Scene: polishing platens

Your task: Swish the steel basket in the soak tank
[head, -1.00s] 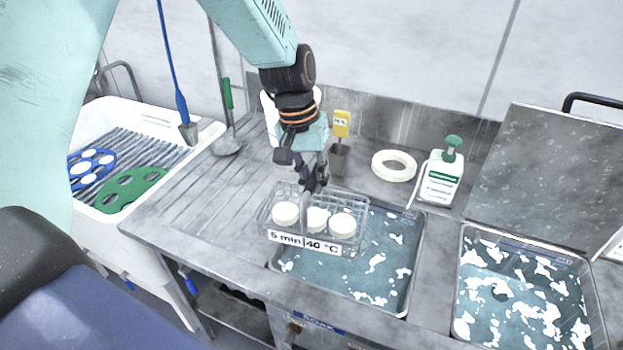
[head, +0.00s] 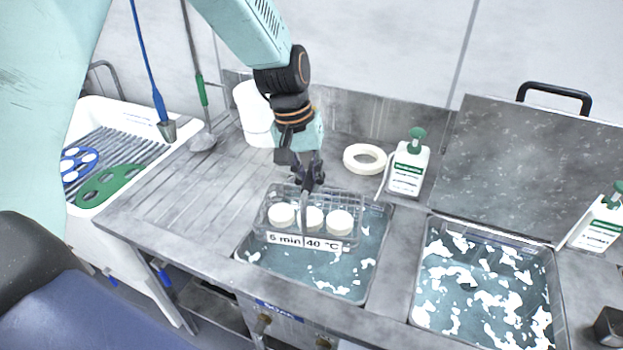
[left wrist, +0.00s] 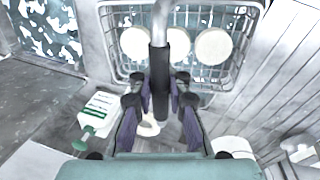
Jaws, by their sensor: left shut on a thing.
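My left gripper (head: 307,180) is shut on the upright handle of the steel basket (head: 357,207). The wire basket holds three white round pieces and bears a label reading "5 min 40 °C". It is over the back part of the soak tank (head: 372,268), which holds bluish liquid with white foam patches. I cannot tell whether the basket's bottom touches the liquid. In the left wrist view the basket (left wrist: 187,75) lies beyond the fingers (left wrist: 160,95), with the handle between them. My right gripper is not in view.
A second foamy tank (head: 487,290) is at the right, with a raised steel lid (head: 540,165) behind it.

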